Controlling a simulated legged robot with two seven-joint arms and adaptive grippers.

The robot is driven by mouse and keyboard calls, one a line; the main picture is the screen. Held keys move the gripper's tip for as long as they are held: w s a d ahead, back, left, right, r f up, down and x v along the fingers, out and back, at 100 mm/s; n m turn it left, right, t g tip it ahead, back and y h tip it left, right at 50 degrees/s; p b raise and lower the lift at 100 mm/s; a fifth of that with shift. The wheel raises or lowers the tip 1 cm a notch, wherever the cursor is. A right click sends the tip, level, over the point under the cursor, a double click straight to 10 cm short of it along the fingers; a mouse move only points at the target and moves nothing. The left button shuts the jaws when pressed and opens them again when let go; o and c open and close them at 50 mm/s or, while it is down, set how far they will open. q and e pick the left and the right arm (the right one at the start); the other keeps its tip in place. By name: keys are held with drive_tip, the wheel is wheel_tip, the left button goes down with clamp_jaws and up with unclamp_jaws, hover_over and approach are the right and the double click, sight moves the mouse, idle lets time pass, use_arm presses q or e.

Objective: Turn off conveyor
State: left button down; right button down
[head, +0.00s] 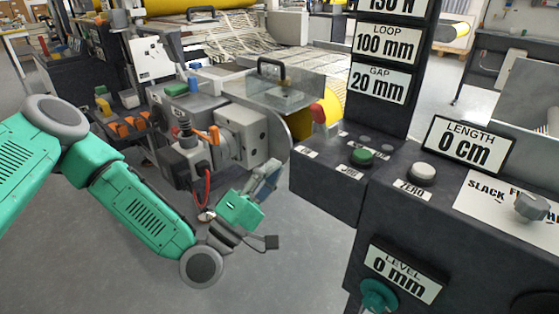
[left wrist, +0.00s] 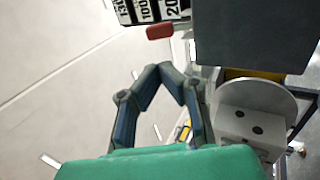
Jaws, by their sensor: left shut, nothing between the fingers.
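My left gripper (head: 270,172) is shut and empty, with its green hand low in the middle of the head view. Its fingers point up towards the gap between the grey machine and the dark control console (head: 325,192). In the left wrist view the two fingers (left wrist: 168,70) close together at their tips. A red knob or button (head: 318,113) stands at the console's left edge, above and to the right of the gripper and apart from it. It also shows above the fingers in the left wrist view (left wrist: 160,31). A green button (head: 361,157) sits on the console top. My right gripper is out of view.
A grey motor box (head: 241,133) with a round plate stands left of the console, with a yellow roller (head: 330,100) behind. A red cable (head: 207,188) hangs near my left forearm. A white button (head: 422,173) and display signs sit at right. Open floor lies below.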

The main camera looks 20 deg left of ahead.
sight(311, 110)
use_arm(q)
drive_tip(key=b+x, duration=0.1)
drive_tip(key=x, duration=1)
drive_tip(key=shift+w+d+r, duration=0.15)
drive_tip(key=shift+w, duration=0.15)
drive_tip(key=shift+r, duration=0.1)
